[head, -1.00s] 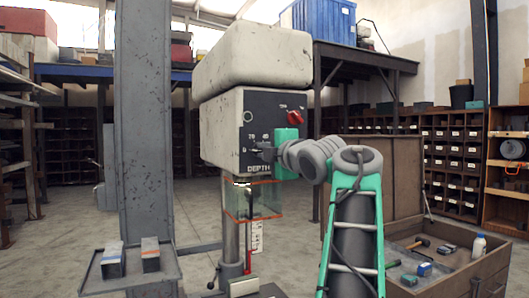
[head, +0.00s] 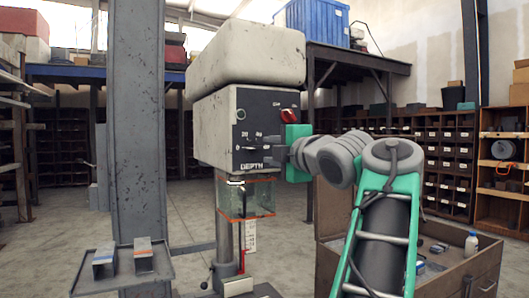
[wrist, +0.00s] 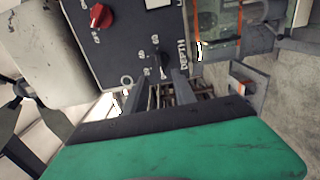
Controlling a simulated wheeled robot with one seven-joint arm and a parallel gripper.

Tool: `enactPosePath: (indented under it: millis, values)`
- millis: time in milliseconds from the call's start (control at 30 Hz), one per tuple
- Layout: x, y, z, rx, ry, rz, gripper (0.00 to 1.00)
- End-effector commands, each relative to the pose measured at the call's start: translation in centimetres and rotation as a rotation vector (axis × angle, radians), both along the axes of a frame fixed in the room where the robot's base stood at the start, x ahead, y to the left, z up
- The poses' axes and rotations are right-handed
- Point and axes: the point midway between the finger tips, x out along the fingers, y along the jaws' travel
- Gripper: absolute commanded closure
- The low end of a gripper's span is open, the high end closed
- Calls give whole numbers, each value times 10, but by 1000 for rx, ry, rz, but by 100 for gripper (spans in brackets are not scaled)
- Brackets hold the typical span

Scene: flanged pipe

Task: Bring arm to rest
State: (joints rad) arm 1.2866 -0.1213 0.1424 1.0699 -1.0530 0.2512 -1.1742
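The drill press has a pale, worn head (head: 212,125) with a dark control panel (head: 262,105). The panel carries a red knob (head: 289,115) and a dial marked DEPTH; both the red knob (wrist: 101,16) and the small dark depth dial (wrist: 162,66) show in the wrist view. My gripper (head: 272,155) is in front of the panel's lower right. In the wrist view my gripper (wrist: 160,82) has its two dark fingers apart, with the depth dial beyond the gap. It appears empty. I cannot tell whether a finger touches the dial.
A clear, orange-edged guard (head: 245,198) hangs below the drill head. A grey column (head: 138,120) stands left, with a small tray (head: 122,272) of metal blocks. Open floor lies behind.

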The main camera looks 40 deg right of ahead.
Motion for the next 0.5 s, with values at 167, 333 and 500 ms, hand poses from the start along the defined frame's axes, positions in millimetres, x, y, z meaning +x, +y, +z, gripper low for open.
enactPosePath:
  millis: [167,333,500]
  values:
    - [-1,0,0,1,0,1,67]
    - [0,1,0,1,1,1,67]
    - [29,21,-12,188,14,18,67]
